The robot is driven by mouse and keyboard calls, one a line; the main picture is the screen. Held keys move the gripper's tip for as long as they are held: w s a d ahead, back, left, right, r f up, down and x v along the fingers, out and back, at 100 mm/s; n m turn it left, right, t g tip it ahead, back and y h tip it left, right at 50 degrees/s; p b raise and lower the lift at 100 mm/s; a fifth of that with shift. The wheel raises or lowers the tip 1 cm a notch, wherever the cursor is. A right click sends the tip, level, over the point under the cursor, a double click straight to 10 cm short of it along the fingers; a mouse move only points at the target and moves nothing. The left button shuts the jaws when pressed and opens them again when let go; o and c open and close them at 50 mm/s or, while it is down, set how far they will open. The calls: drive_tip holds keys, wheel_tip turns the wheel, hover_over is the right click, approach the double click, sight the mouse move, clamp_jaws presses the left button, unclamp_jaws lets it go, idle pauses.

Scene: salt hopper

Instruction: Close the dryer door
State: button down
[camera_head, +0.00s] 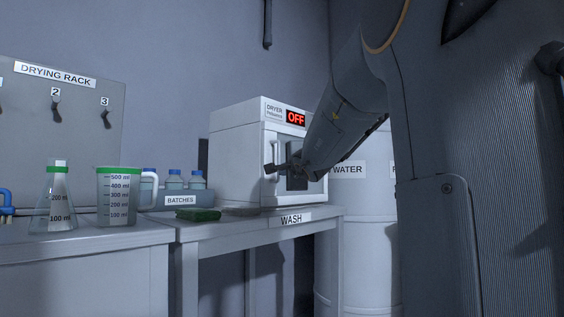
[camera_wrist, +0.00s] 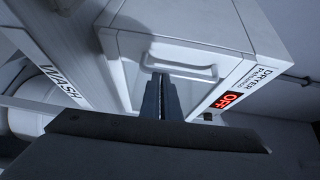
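The white dryer (camera_head: 236,160) stands on the wash table, its red display reading OFF. Its front, with a dark window, is partly hidden behind my arm in the head view. The wrist view shows a pale dryer panel (camera_wrist: 205,25) with a raised white handle (camera_wrist: 185,66). I cannot tell how far the door stands from the frame. My gripper (camera_head: 271,173) is in front of the dryer's front left part. In the wrist view my gripper (camera_wrist: 161,80) has its dark fingers close together, with nothing seen between them, near the handle; contact is unclear.
The wash table (camera_head: 260,224) carries a green sponge-like block (camera_head: 198,214) and a batches tray (camera_head: 182,200) with blue-capped bottles. A beaker (camera_head: 118,190) and a flask (camera_head: 57,205) stand on the left counter. A white water barrel (camera_head: 350,210) stands right of the table.

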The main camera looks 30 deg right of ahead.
drive_tip(key=s+a+r+b, duration=0.2)
drive_tip(key=s+a+b, duration=0.2)
drive_tip(key=a+b, duration=0.3)
drive_tip(key=shift+s+a+b, duration=0.3)
drive_tip(key=shift+a, duration=0.8)
drive_tip(key=shift+s+d, duration=0.1)
